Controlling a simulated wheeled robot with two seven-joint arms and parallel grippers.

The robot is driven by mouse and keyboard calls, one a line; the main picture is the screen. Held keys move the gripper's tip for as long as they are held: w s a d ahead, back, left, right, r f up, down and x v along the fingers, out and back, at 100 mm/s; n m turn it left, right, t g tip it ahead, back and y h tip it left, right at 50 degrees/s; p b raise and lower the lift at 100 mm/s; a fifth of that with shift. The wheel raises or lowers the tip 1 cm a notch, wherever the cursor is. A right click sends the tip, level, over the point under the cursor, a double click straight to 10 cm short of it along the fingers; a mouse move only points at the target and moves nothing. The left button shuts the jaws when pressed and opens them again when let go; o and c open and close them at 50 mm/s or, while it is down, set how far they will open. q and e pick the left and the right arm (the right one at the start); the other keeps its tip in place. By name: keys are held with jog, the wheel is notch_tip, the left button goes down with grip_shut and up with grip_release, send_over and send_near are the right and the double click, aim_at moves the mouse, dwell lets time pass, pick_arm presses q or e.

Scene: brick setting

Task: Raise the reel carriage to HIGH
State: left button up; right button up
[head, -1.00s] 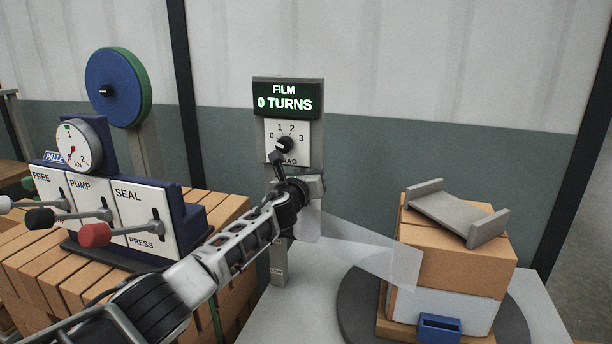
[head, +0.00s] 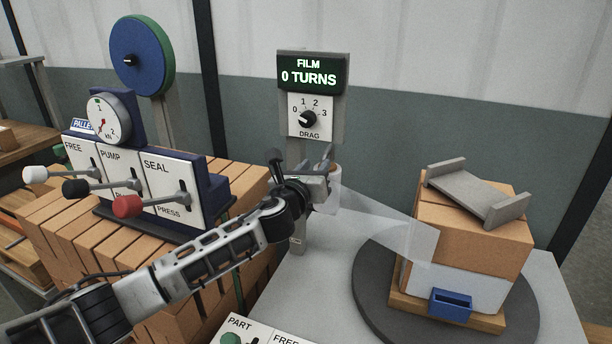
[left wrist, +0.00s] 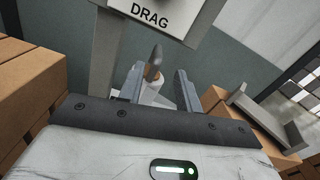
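The reel carriage sits on a grey post (head: 298,232) below the film panel. Its film roll (head: 335,192) is partly hidden by my left gripper (head: 322,178). A clear film web (head: 385,220) runs from the roll to the brick pack (head: 465,238). In the left wrist view my left gripper (left wrist: 157,88) is open. Its two fingers stand apart, with a dark upright grip (left wrist: 155,62) and the pale roll (left wrist: 154,92) showing between them. I cannot tell whether a finger touches them. No HIGH mark is readable. My right gripper is not in view.
The FILM display (head: 312,73) reads 0 TURNS, above the DRAG dial (head: 308,119). A lever panel (head: 150,182) and stacked bricks (head: 60,225) stand left. The pack is on a dark turntable (head: 372,300) at right, with a grey bracket (head: 478,192) on top.

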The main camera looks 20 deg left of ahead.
pick_arm(q)
jog(key=s, duration=0.4)
jog(key=shift+s, duration=0.35)
jog(key=s+d+f+n+g+y, duration=0.2)
jog(key=s+f+n+g, duration=0.6)
jog(key=s+f+n, duration=0.9)
jog(key=s+a+f+n+g+h, duration=0.1)
jog(key=s+f+n+g, duration=0.15)
jog(key=s+n, duration=0.7)
jog(key=s+a+f+n+g+h, duration=0.1)
jog(key=s+n+g, duration=0.4)
jog(key=s, duration=0.7)
jog(key=w+d+f+t+h, duration=0.2)
jog(key=w+d+f+t, duration=0.3)
jog(key=f+t, duration=0.2)
notch_tip(320, 180, down, 2)
jog(key=shift+w+d+f, duration=0.15)
jog(key=shift+w, duration=0.25)
